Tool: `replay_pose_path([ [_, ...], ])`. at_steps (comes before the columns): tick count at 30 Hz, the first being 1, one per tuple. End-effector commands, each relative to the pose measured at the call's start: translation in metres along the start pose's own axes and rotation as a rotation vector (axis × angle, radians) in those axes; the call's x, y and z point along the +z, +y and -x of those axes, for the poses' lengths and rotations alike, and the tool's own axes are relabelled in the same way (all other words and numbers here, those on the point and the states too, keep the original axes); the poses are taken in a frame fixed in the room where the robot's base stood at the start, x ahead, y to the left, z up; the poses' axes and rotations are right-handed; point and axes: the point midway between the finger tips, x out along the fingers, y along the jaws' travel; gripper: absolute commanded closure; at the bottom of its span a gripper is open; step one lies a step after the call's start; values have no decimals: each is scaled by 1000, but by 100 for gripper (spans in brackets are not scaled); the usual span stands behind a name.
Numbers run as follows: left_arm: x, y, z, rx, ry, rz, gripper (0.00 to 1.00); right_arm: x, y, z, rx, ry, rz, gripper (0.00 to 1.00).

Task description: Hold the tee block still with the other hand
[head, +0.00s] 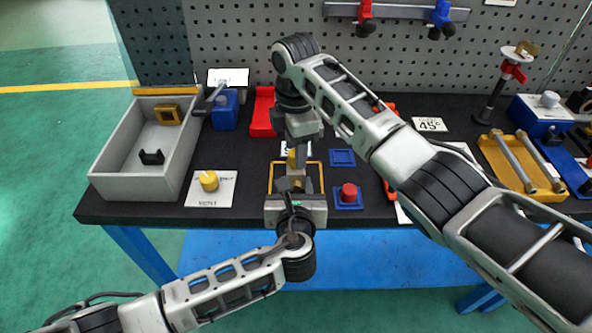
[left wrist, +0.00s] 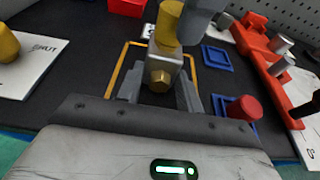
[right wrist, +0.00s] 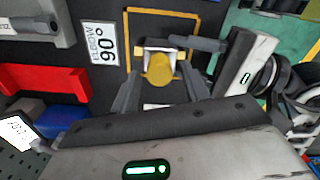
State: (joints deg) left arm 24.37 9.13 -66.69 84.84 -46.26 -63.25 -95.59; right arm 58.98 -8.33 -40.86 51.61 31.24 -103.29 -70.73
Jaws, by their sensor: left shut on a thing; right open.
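The tee block is a metallic block (left wrist: 166,68) with a brass hex end facing my left wrist camera. It stands inside a yellow square outline on the dark table. My left gripper (left wrist: 160,92) is shut on the tee block, one finger on each side; in the head view it (head: 296,186) comes from the front edge. A yellow round fitting (left wrist: 170,22) sits on top of the block and also shows in the right wrist view (right wrist: 159,70). My right gripper (right wrist: 162,88) is open above the block, with the yellow fitting between its fingertips. Contact there is unclear.
A grey bin (head: 185,155) stands at the left, beside a yellow part on a white card (head: 222,198). A red knob (head: 349,190) on a blue square stands close right of the left gripper. A red rack (left wrist: 275,60) lies further right. A pegboard is behind.

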Motion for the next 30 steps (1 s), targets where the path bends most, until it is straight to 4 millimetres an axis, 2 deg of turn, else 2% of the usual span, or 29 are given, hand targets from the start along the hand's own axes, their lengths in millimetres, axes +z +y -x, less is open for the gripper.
replay_pose_path([
  [4,-1,0,0,-1,1,0,95,0,0,0,0,1,-116,54],
  [9,0,0,0,-1,1,0,95,-1,0,0,0,1,-375,54],
  [16,0,0,0,-1,0,0,95,0,0,0,-1,0,-567,54],
  [21,0,0,0,-1,0,0,95,-1,0,0,-1,1,-828,54],
  [26,0,0,0,-1,0,0,95,0,0,0,0,0,-952,54],
  [30,0,0,0,-1,0,0,95,-1,0,0,-2,2,-1148,54],
])
